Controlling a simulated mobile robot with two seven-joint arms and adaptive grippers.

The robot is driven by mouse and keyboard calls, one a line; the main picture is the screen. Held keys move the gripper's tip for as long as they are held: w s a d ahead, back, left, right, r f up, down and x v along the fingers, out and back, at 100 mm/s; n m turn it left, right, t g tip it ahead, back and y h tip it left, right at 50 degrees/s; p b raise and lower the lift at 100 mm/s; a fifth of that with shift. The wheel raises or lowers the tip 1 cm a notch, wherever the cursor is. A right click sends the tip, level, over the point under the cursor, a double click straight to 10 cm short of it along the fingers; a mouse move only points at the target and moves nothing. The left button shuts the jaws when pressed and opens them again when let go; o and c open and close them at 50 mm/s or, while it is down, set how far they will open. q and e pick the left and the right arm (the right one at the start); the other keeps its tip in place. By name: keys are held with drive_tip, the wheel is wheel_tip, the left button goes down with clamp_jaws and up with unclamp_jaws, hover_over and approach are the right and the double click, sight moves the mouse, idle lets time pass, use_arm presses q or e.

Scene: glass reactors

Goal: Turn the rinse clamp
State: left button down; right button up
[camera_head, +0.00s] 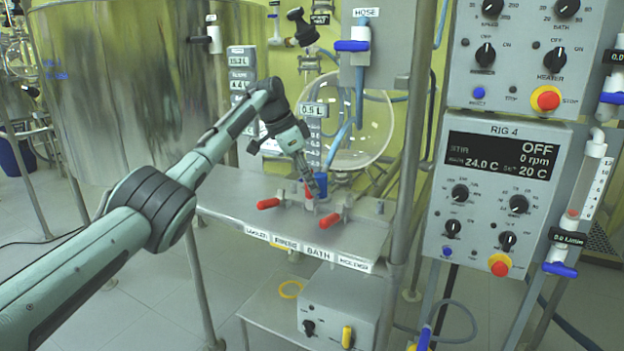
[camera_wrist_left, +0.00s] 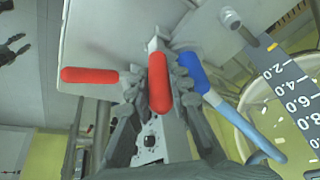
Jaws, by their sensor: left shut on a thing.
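Several toggle clamps with red handles are mounted on a metal shelf (camera_head: 240,190). One red handle (camera_head: 268,204) lies flat to the left and another red handle (camera_head: 321,224) points toward the front. The middle red handle (camera_head: 308,192) is at my left gripper (camera_head: 312,187). In the left wrist view, my left gripper (camera_wrist_left: 160,88) has its fingers on both sides of this handle (camera_wrist_left: 159,85), shut on it. A second red handle (camera_wrist_left: 88,75) lies to the left, apart from the fingers. My right gripper is not in view.
A blue hose fitting (camera_wrist_left: 192,72) is close beside the held clamp. A round glass vessel (camera_head: 362,130) stands behind the shelf. A metal post (camera_head: 408,170) and the control panel (camera_head: 500,195) stand to the right. A large steel tank (camera_head: 110,90) is at the left.

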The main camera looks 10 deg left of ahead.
use_arm(q)
drive_tip(key=shift+w, duration=0.15)
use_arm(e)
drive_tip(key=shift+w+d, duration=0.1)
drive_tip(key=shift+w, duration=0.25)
use_arm(q)
drive_tip(key=shift+g, duration=0.3)
drive_tip(key=c, duration=1.4)
unclamp_jaws()
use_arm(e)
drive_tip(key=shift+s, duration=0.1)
use_arm(q)
drive_tip(key=v, duration=0.8)
drive_tip(key=shift+d+f, duration=0.1)
